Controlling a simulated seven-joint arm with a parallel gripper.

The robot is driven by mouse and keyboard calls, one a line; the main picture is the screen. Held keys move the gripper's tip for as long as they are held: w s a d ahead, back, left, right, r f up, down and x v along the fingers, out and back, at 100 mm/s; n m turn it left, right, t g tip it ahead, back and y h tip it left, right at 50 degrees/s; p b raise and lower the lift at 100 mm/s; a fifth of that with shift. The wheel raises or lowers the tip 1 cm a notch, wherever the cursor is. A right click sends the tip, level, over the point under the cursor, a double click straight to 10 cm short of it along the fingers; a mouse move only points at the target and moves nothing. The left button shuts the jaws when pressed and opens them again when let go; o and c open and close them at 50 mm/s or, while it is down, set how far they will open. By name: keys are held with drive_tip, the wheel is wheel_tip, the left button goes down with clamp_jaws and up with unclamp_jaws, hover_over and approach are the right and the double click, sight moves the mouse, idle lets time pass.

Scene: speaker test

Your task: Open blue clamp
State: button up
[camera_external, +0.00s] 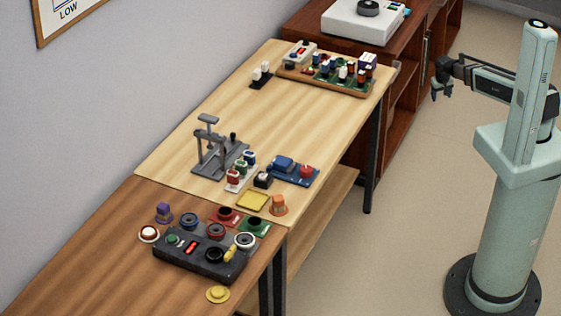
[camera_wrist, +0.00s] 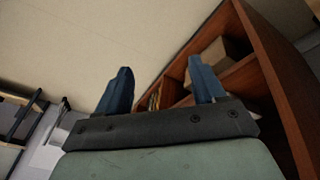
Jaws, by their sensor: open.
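A small blue fixture (camera_external: 293,171) with a raised blue block and a red knob sits near the right edge of the light wooden table. It is the bluest fixture there, but it is too small to tell whether it is the clamp or whether it is open. My gripper (camera_external: 441,90) hangs in the air to the right of the tables, well away from the fixture. In the wrist view my gripper (camera_wrist: 158,72) has its two blue fingers apart with nothing between them. The blue fixture does not show in the wrist view.
A grey press-like stand (camera_external: 218,155) and small colored parts are beside the blue fixture. A black box (camera_external: 185,266) with buttons sits on the nearer brown table. A tray of parts (camera_external: 340,89) is at the far end. The light table's middle (camera_external: 270,105) is clear.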

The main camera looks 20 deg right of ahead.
drive_tip(key=w+a+r+n+t+y, duration=0.1)
drive_tip(key=w+a+r+t, duration=0.15)
drive_tip(key=a+r, duration=0.6)
drive_tip(key=w+a+r+t+y, duration=0.1)
drive_tip(key=w+a+r, duration=0.3)
drive_tip(key=a+r, duration=0.45)
drive_tip(key=s+a+r+n+y, duration=0.1)
drive_tip(key=s+a+r, duration=0.2)
drive_tip(key=a+r, duration=0.35)
drive_tip(key=s+a+r+y, duration=0.2)
drive_tip(key=s+a+r, duration=0.2)
drive_tip(key=a, duration=0.6)
drive_tip(key=s+a+r+n+y, duration=0.1)
drive_tip(key=s+a+r, duration=0.3)
drive_tip(key=a, duration=0.5)
drive_tip(key=m+g+h, duration=0.1)
drive_tip(key=m+g, duration=0.7)
drive_tip(key=g, duration=0.2)
hover_over(306, 168)
drive_tip(key=w+d, duration=0.3)
drive_tip(key=w, duration=0.1)
drive_tip(key=f, duration=0.1)
drive_tip(key=x, duration=1.2)
drive_tip(key=shift+f, duration=0.45)
